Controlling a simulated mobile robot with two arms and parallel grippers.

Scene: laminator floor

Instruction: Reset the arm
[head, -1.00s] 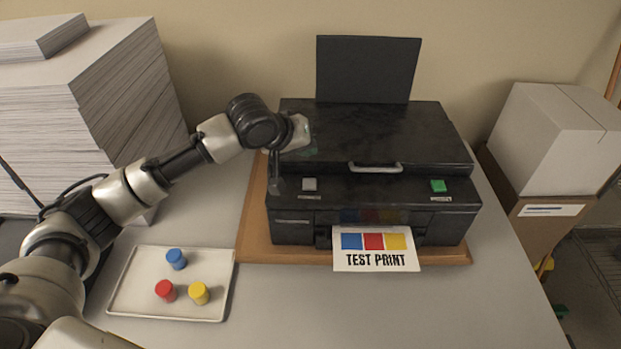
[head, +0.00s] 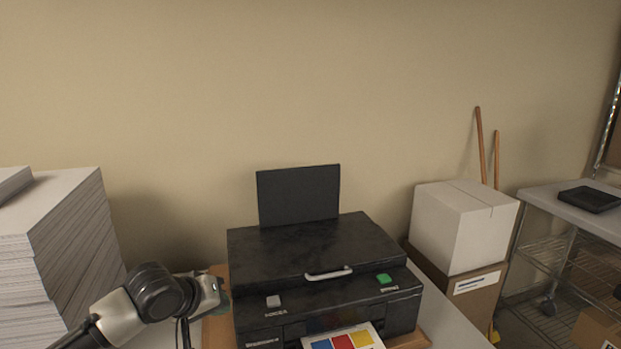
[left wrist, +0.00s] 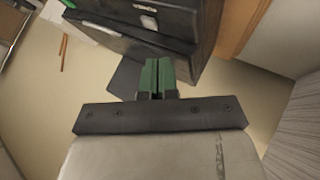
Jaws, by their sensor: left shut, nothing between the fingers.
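My left arm comes in from the lower left of the head view, and its gripper (head: 223,298) is beside the left side of the black printer (head: 310,255). In the left wrist view the two green fingers (left wrist: 156,76) are together with nothing between them. The printer (left wrist: 145,40) shows beyond them, its side close to the fingers. I cannot tell if they touch it. The printer's lid is down and its rear paper support is upright. A test print sheet (head: 345,337) sticks out at the front, cut off by the frame. My right gripper is out of view.
A tall paper stack (head: 70,245) stands at the left. A white box (head: 465,222) sits on a cardboard box (head: 455,290) at the right. Farther right is a cart (head: 570,205) with a black item on top. The wall above the printer is bare.

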